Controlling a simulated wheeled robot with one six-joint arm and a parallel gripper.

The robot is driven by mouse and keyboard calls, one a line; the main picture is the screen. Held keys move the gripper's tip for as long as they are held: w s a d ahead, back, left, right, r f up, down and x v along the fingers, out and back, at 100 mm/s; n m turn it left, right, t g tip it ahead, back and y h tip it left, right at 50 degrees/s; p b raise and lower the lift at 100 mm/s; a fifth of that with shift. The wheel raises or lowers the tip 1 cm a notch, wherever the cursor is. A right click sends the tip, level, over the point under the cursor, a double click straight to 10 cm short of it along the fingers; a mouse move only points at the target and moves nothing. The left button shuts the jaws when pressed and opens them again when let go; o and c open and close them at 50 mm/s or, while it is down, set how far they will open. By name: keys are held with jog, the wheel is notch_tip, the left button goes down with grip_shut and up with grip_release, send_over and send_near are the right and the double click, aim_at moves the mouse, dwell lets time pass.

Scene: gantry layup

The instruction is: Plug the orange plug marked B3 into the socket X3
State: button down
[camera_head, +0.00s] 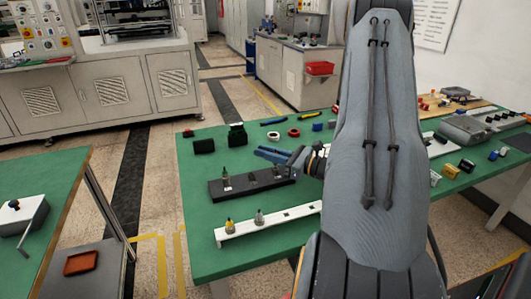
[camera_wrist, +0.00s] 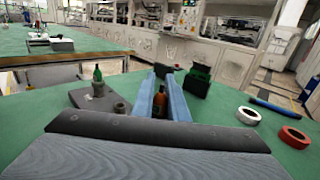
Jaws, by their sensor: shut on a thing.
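My gripper (camera_head: 272,154) has blue fingers and is above the far side of the dark socket bar (camera_head: 222,190) in the head view. In the wrist view my gripper (camera_wrist: 160,88) is shut on an orange plug (camera_wrist: 159,108), which shows between the fingers. The plug is hidden in the head view, and its marking cannot be read. A green-topped plug (camera_wrist: 98,74) stands upright in the dark bar (camera_wrist: 86,99). It also shows at the bar's left end in the head view (camera_head: 226,178). I cannot read which socket is X3.
A white bar (camera_head: 298,211) at the front holds a yellow plug (camera_head: 230,226) and a grey plug (camera_head: 259,216). Behind the dark bar lie black blocks (camera_head: 204,146), a red ring (camera_head: 293,132) and a blue marker (camera_head: 273,121). The green table's left strip is clear.

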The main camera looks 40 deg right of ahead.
jog(key=shift+f+b, duration=0.8)
jog(key=shift+f, duration=0.45)
jog(key=c, duration=1.7)
grip_release()
jog(key=shift+o, duration=0.2)
notch_tip(320, 180, up, 10)
jog(key=b, duration=0.1)
jog(key=shift+s, duration=0.1)
